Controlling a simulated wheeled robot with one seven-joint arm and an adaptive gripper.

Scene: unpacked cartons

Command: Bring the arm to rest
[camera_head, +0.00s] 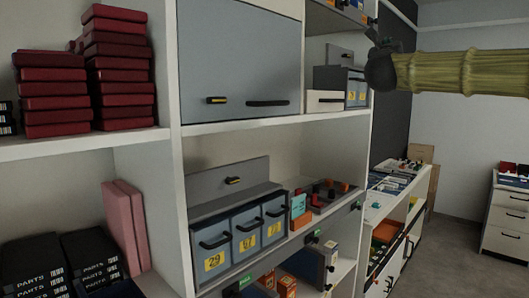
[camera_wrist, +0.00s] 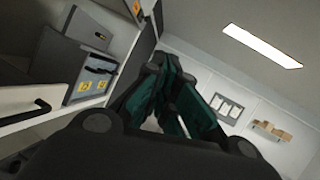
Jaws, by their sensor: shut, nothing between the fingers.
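My arm, in a yellow-green sleeve, reaches in from the right edge of the head view. My gripper (camera_head: 374,34) is dark and small at its end, up in front of the upper shelves and the dark panel. In the wrist view my gripper (camera_wrist: 160,70) shows large, with black links and green finger faces drawn together. It is shut and empty. No object touches the fingers as far as I can see.
A shelf unit (camera_head: 174,100) holds red boxes (camera_head: 121,55), a grey flap door (camera_head: 241,60) and numbered grey bins (camera_head: 246,236). A low white cabinet (camera_head: 385,208) and a drawer unit (camera_head: 508,222) stand at the right, with open floor (camera_head: 455,255) between them.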

